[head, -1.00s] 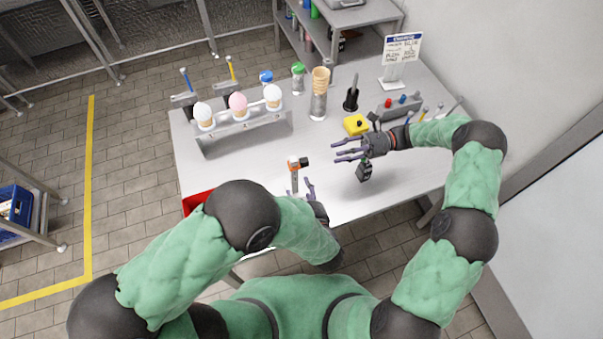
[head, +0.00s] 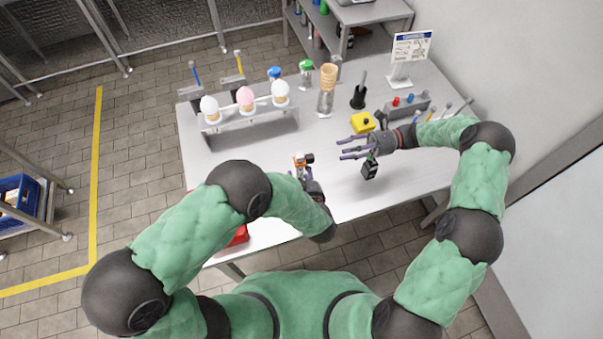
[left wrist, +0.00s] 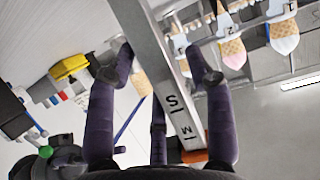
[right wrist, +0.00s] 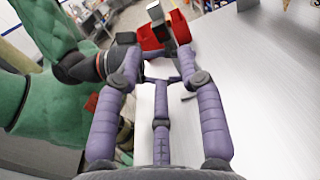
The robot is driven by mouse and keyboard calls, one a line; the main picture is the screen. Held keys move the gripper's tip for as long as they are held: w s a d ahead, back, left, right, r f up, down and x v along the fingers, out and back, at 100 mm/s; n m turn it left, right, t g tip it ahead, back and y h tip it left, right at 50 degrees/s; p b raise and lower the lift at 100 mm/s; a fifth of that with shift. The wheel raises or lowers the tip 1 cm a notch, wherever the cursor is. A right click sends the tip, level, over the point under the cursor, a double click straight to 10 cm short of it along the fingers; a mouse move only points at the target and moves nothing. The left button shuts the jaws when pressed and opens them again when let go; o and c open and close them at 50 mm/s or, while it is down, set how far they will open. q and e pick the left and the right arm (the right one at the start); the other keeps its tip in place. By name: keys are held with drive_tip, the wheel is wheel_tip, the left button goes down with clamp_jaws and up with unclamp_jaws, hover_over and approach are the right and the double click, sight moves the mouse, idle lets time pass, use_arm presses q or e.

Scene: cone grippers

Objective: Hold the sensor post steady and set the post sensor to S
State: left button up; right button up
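The sensor post is a grey metal bar with an orange clamp and a black sensor (head: 307,158) near its top in the head view. In the left wrist view the post (left wrist: 160,60) slants between my left fingers, with the letters S and M on its face and part of an orange piece (left wrist: 194,150) beside M. My left gripper (head: 304,181) is open around the post; one finger is close to it, but contact is unclear. My right gripper (head: 347,148) is open and empty, right of the post above the table. Its spread fingers fill the right wrist view (right wrist: 155,70).
A cone rack (head: 250,128) stands behind the post. A yellow block (head: 362,122), a cone stack (head: 328,78) and a tool holder (head: 405,108) are at the back right. A red bin (head: 238,238) is at the front left edge.

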use_arm(q)
clamp_jaws()
use_arm(e)
drive_tip(key=shift+a, duration=0.1)
drive_tip(key=c, duration=0.6)
drive_tip(key=shift+s+a+r+n+g+h, duration=0.1)
drive_tip(key=shift+a+r+n+g+h, duration=0.15)
drive_tip(key=shift+n, duration=0.35)
clamp_jaws()
drive_tip(key=s+a+r+n+t+h, duration=0.15)
drive_tip(key=a+r+n+h, duration=0.35)
drive_tip(key=n, duration=0.6)
drive_tip(key=a+r+n+t+h, duration=0.2)
drive_tip(key=r+n+h, duration=0.4)
drive_tip(key=n, duration=0.6)
drive_tip(key=a+r+n+t+h, duration=0.1)
drive_tip(key=a+r+n+h, duration=0.4)
drive_tip(key=n, duration=0.6)
wheel_tip(320, 180, down, 13)
drive_tip(key=d+h, duration=0.1)
